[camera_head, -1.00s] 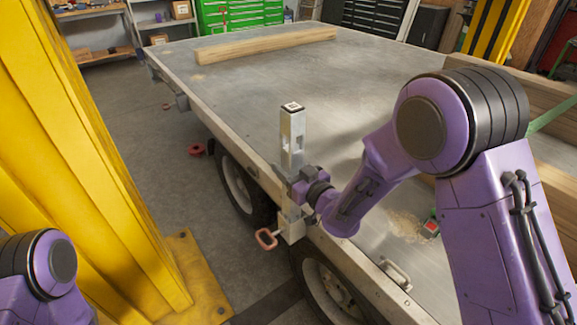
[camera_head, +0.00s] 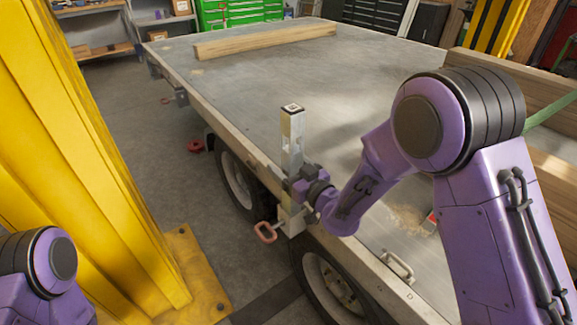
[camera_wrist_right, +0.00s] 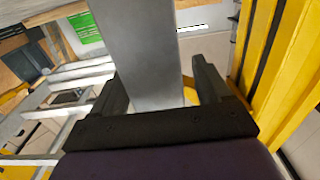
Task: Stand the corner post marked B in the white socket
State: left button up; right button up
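The pale metal corner post (camera_head: 291,150) stands upright at the trailer's near side edge, a marked label on its top face; I cannot read the letter. Its lower end meets the white socket (camera_head: 291,222), partly hidden by my gripper, so how deep it sits is unclear. My right gripper (camera_head: 298,182) is around the post's lower part. In the right wrist view the post (camera_wrist_right: 152,60) runs between my right gripper's fingers (camera_wrist_right: 160,80), with a narrow gap at the right finger, so it looks open. My left arm shows at lower left; its gripper is outside the picture.
A red-handled pin (camera_head: 265,232) sticks out beside the socket. The trailer deck (camera_head: 230,85) carries a timber beam (camera_head: 265,42) at the back and stacked timber at right. A yellow column (camera_head: 85,160) stands close on the left. Wheels lie below the deck edge.

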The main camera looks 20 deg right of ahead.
jog(key=shift+f, duration=0.1)
jog(key=shift+s, duration=0.2)
jog(key=b+v, duration=0.1)
jog(key=v, duration=0.9)
jog(key=shift+b, duration=0.3)
